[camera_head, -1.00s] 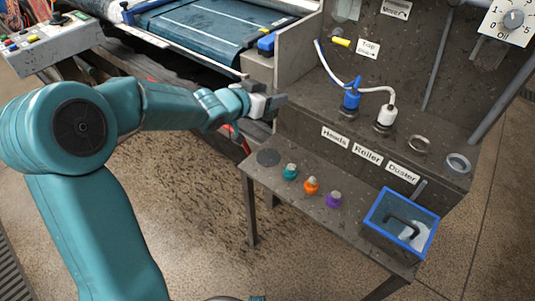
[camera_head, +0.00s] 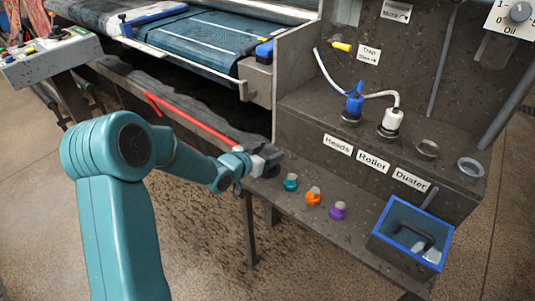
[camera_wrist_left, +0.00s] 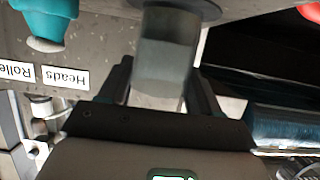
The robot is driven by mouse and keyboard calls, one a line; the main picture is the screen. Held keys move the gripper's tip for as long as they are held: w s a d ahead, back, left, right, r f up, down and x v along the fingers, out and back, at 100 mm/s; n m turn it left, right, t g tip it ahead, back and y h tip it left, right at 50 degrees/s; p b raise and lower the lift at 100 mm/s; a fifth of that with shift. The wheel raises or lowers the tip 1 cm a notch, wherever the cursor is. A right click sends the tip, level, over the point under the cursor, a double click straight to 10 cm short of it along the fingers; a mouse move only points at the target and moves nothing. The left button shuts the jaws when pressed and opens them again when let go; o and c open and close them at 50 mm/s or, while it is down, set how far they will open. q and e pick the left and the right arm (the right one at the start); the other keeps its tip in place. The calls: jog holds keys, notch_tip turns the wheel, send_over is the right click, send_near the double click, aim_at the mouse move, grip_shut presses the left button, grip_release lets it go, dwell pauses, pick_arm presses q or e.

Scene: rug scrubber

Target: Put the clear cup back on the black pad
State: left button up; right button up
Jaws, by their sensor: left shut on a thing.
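My left gripper (camera_head: 262,165) is at the left end of the narrow grey shelf, left of the teal-capped bottle. In the left wrist view its fingers (camera_wrist_left: 160,85) are shut on the clear cup (camera_wrist_left: 165,58), a greyish see-through cylinder. The cup's far end is close to the round black pad (camera_wrist_left: 185,9) at the top of that view. I cannot tell whether they touch. In the head view the gripper largely hides the cup and the pad. My right gripper is not in view.
Teal (camera_head: 290,183), orange (camera_head: 313,196) and purple (camera_head: 338,210) bottles stand in a row on the shelf (camera_head: 300,215). A blue-rimmed bin (camera_head: 412,233) is at its right end. The labelled machine ledge (camera_head: 315,108) rises behind. A red bar (camera_head: 195,122) lies left of the gripper.

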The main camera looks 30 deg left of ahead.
pick_arm(q)
jog(key=shift+r, duration=0.1)
jog(key=shift+f, duration=0.2)
jog(key=o, duration=1.2)
jog(key=shift+r, duration=0.1)
jog(key=shift+s+r, duration=0.1)
jog(key=shift+r, duration=0.15)
jog(key=p+v, duration=0.1)
jog(key=v, duration=1)
jog(key=shift+s+p, duration=0.4)
